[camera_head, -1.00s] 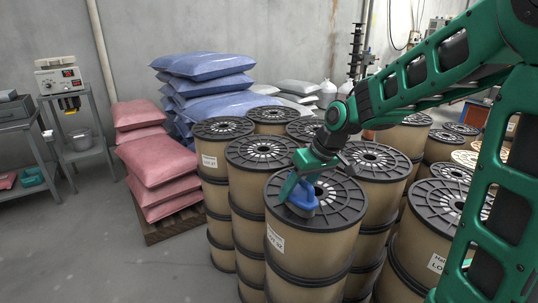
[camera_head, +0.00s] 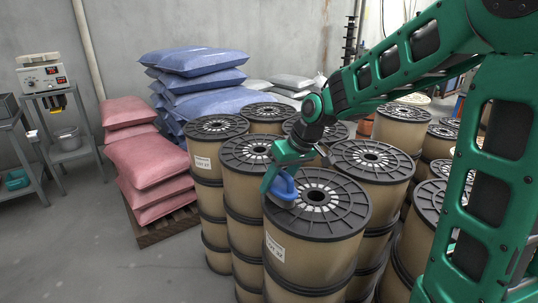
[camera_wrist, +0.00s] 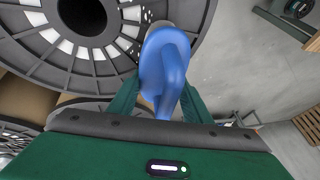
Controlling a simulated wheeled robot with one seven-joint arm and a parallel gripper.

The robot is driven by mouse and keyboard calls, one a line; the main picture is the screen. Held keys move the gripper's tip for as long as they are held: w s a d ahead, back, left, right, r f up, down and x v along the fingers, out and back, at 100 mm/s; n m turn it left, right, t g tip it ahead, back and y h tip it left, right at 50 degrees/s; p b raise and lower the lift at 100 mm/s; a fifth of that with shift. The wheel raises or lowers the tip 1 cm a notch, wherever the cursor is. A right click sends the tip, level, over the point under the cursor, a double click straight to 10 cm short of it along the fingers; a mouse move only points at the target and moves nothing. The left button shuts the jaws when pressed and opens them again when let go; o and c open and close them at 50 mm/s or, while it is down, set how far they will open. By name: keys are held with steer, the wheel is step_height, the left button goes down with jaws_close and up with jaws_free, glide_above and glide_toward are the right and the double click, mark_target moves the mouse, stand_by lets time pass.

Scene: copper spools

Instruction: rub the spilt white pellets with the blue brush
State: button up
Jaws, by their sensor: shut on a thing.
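The blue brush (camera_head: 284,187) is held in my gripper (camera_head: 275,179) at the upper-left rim of the front spool's black top (camera_head: 335,212). In the wrist view the blue brush (camera_wrist: 165,62) lies between the green fingers of my gripper (camera_wrist: 160,95), which are shut on it. Its front part overlaps the spool's edge, with grey floor beyond. I cannot tell whether its underside touches the spool. Tiny white specks, perhaps pellets (camera_wrist: 146,16), show beside the brush. White patches ring the hub; I cannot tell whether these are pellets or openings.
Several copper spools (camera_head: 372,165) stand close around, stacked in columns. Pink sacks (camera_head: 150,160) lie on a wooden pallet (camera_head: 165,229) to the left, with blue sacks (camera_head: 205,103) behind. A grey side table (camera_head: 70,150) holds a device. The floor at front left is clear.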

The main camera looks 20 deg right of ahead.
steer(key=shift+w+a+r, duration=0.1)
steer(key=shift+w+a, duration=0.05)
steer(key=shift+w, duration=0.2)
steer(key=r, duration=0.2)
steer(key=shift+s+r, duration=0.25)
steer(key=shift+r, duration=0.15)
steer(key=shift+w+r, duration=0.15)
steer(key=shift+r, duration=2.45)
